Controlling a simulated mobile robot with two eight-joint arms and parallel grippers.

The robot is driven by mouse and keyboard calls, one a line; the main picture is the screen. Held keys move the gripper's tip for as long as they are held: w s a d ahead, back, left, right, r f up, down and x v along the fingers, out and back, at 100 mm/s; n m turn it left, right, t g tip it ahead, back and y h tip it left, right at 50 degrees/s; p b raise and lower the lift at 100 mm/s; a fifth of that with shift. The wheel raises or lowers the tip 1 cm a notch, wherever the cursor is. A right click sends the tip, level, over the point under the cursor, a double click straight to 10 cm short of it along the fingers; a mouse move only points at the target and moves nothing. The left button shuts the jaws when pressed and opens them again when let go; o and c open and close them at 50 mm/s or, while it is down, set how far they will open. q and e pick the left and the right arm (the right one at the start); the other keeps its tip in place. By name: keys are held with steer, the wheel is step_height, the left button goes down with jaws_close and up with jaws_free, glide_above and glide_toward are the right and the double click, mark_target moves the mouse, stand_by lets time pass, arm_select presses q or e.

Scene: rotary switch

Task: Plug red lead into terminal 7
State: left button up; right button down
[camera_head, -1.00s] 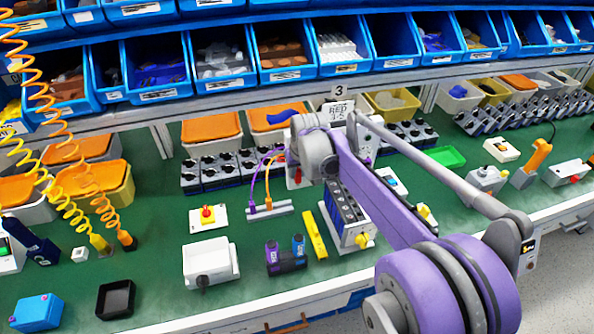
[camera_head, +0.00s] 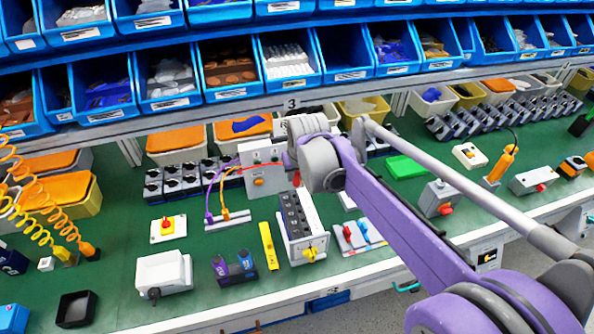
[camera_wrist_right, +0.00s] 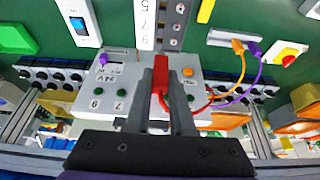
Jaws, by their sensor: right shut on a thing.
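My right gripper (camera_wrist_right: 161,88) is shut on the red plug of the red lead (camera_wrist_right: 160,75) in the right wrist view. Its cable runs off to the right. The grey panel (camera_wrist_right: 125,72) lies beyond the fingers, with green round terminals and small labels, too small to read surely. A white strip (camera_wrist_right: 145,25) with numbers and a row of round fittings is at the top. I cannot tell whether the plug touches anything. The left gripper is out of view.
The lead holder (camera_head: 227,222) has orange and purple plugs, with a purple lead beside it. A terminal block (camera_head: 300,230) with a yellow knob stands in front of the panel. Orange-lidded boxes (camera_head: 175,140) and blue bins (camera_head: 340,55) line the back.

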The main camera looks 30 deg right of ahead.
mark_target(298, 186)
steer(key=shift+s+d+r, duration=0.15)
steer(key=shift+r, duration=0.05)
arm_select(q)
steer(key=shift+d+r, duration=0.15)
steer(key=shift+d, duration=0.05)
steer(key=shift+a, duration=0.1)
arm_select(e)
steer(key=shift+s+f+b, duration=0.1)
steer(key=shift+f+b, duration=1.25)
steer(key=shift+f, duration=1.7)
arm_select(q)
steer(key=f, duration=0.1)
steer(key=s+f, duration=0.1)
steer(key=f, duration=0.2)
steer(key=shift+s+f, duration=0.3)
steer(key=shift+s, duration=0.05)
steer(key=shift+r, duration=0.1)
arm_select(e)
steer(key=shift+f, duration=0.1)
